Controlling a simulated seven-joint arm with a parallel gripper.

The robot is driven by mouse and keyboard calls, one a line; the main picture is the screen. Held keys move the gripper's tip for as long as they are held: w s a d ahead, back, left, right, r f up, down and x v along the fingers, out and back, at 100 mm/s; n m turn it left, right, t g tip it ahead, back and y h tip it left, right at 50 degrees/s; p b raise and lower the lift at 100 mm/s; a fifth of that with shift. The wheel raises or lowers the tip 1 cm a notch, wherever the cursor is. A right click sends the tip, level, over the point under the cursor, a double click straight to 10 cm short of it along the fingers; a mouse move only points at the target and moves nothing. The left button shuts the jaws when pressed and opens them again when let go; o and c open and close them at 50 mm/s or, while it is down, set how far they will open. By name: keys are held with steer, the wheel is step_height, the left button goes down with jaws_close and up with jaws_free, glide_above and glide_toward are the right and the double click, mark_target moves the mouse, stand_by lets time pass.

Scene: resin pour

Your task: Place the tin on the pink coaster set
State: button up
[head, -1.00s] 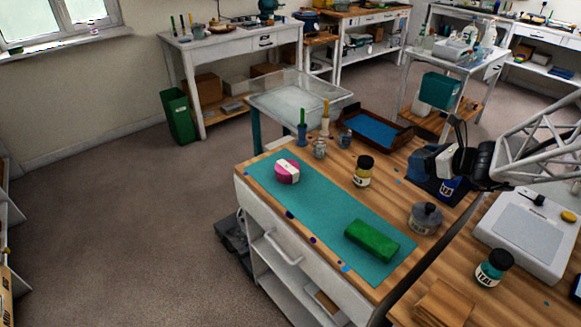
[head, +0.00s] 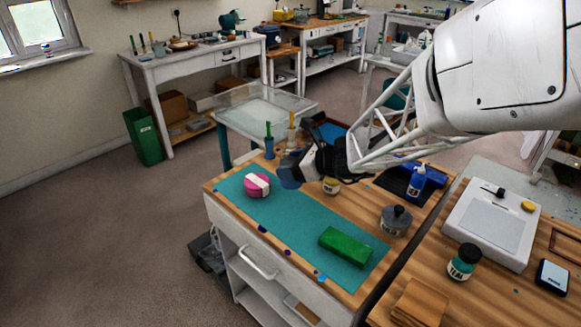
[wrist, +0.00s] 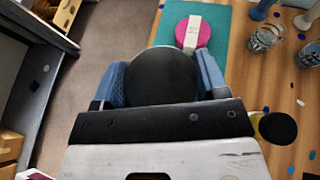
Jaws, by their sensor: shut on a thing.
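The pink coaster set (head: 256,186), a round pink stack with a white band, lies on the left end of the teal mat. It also shows at the top of the wrist view (wrist: 191,38). My gripper (head: 290,170) is above the bench, just right of the coaster set in the head view. Its blue fingers are shut on a round, black-topped thing, which I take for the tin (wrist: 158,76). In the wrist view the tin is apart from the coaster set. Its sides and lower part are hidden, and the arm blocks much of it in the head view.
A green block (head: 346,245) lies on the teal mat (head: 290,226). A yellow-labelled jar (head: 331,187) stands close below my gripper. Brushes in holders (head: 269,145) stand behind.

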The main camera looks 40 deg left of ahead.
steer(key=s+a+f+n, duration=0.1)
steer(key=s+a+f, duration=0.2)
steer(key=s+f, duration=0.2)
steer(key=shift+s+a+g, duration=0.3)
steer(key=shift+s+g, duration=0.1)
steer(key=shift+s, duration=0.05)
glide_above(256, 180)
steer(key=shift+f, duration=0.75)
stand_by(0.4)
steer(key=shift+f, duration=0.1)
steer(key=shift+f, duration=1.65)
steer(key=shift+f, duration=0.15)
